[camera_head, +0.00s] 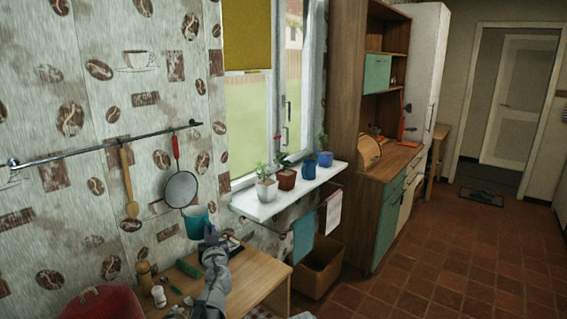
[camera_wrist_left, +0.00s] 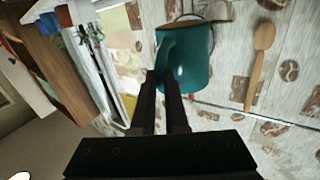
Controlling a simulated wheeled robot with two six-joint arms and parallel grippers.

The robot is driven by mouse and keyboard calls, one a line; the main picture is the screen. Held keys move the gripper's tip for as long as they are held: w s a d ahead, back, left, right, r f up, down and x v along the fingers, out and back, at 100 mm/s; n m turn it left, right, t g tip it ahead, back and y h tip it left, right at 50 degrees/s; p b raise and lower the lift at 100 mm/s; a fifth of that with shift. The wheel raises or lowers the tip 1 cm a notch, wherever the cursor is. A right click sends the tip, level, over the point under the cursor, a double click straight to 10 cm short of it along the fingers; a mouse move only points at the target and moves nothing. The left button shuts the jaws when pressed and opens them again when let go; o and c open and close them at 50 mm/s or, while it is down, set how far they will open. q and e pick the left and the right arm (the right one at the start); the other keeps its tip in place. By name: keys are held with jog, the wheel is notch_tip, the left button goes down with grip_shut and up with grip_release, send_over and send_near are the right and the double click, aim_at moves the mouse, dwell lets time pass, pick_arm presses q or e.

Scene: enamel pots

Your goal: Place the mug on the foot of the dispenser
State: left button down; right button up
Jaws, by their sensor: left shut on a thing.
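The exact grip on the handle is partly hidden. I cannot make out a dispenser with certainty in either view. My right gripper is in neither view.
The wooden table (camera_head: 262,272) carries a dark green item (camera_head: 188,268), a wooden mill (camera_head: 143,273) and a white shaker (camera_head: 159,296). A rail with a wooden spoon (camera_head: 129,188) and a strainer (camera_head: 181,189) hangs behind. A sill (camera_head: 290,192) with potted plants juts out at right.

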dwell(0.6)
pick_arm(q)
notch_tip(320, 180, down, 19)
jog(key=b, duration=1.8)
jog(key=shift+s+d+r+b, duration=0.15)
jog(key=shift+b, duration=0.2)
notch_tip(320, 180, down, 10)
jog(key=b, duration=1)
jog(key=c, duration=0.9)
grip_release()
jog(key=shift+c, duration=0.2)
